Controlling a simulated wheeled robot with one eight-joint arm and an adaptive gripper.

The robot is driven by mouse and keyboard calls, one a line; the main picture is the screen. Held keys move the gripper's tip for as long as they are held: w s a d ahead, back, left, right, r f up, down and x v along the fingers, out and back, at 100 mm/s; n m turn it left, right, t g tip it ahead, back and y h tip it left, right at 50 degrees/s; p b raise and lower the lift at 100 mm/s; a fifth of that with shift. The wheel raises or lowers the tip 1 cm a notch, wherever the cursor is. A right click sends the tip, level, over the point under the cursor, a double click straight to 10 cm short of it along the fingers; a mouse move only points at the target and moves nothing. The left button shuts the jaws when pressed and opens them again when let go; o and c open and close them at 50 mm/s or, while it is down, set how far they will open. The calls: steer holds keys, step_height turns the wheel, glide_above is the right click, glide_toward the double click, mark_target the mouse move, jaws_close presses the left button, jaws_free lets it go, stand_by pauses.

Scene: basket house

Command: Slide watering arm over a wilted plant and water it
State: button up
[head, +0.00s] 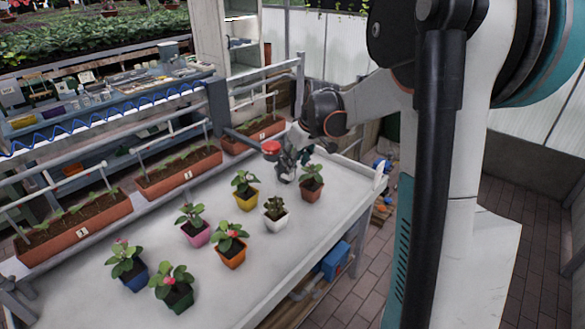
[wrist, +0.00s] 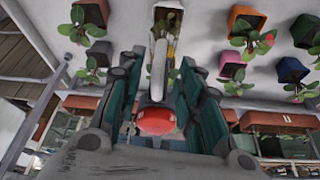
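My gripper (head: 286,168) is over the far end of the white table (head: 130,210). In the wrist view its two teal-padded fingers (wrist: 158,95) stand apart. A pale rod with a red round end (wrist: 157,121), apparently the watering arm, lies between them, with gaps beside it. The red part also shows left of my gripper in the head view (head: 271,147). Several potted plants stand on the table. The plant in the white pot (head: 275,213) has smaller, duller leaves and looks wilted. In the wrist view the rod partly hides the yellow pot (wrist: 173,50).
Yellow (head: 246,201), pink (head: 196,235), orange (head: 231,256), blue (head: 134,279), green (head: 179,299) and terracotta pots (head: 312,192) surround the white one. Long planters (head: 75,230) and grey rails line the left table edge. A dark pot (wrist: 100,53) shows in the wrist view.

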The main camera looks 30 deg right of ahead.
steer(key=v, duration=0.6)
stand_by(0.4)
